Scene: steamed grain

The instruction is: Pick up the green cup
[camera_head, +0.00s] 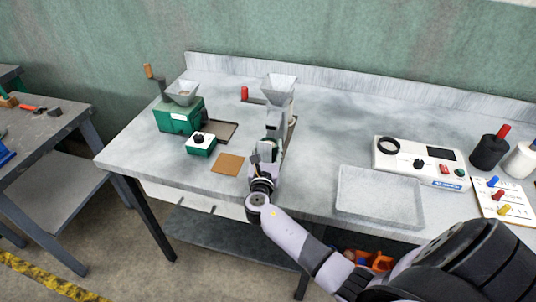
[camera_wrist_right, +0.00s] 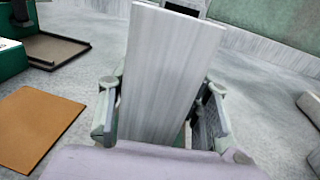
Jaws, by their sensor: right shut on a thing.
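My right gripper (camera_head: 268,150) is at the front of the grey mill (camera_head: 279,88) with the square hopper, near the middle of the table. In the right wrist view my right gripper (camera_wrist_right: 160,115) has its fingers on either side of a pale grey panel, which fills the gap between them in the picture. Only small green patches show low between the fingers, and I take them for the green cup (camera_wrist_right: 187,136), which is mostly hidden. The gripper is shut on it. I cannot tell whether the cup is off the table. My left gripper is not in view.
A green mill (camera_head: 178,117) and a small green box with a black knob (camera_head: 201,146) stand at left. A brown mat (camera_head: 228,164) lies beside my gripper. A grey tray (camera_head: 378,205) and a white control unit (camera_head: 395,157) are at right. The table between is clear.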

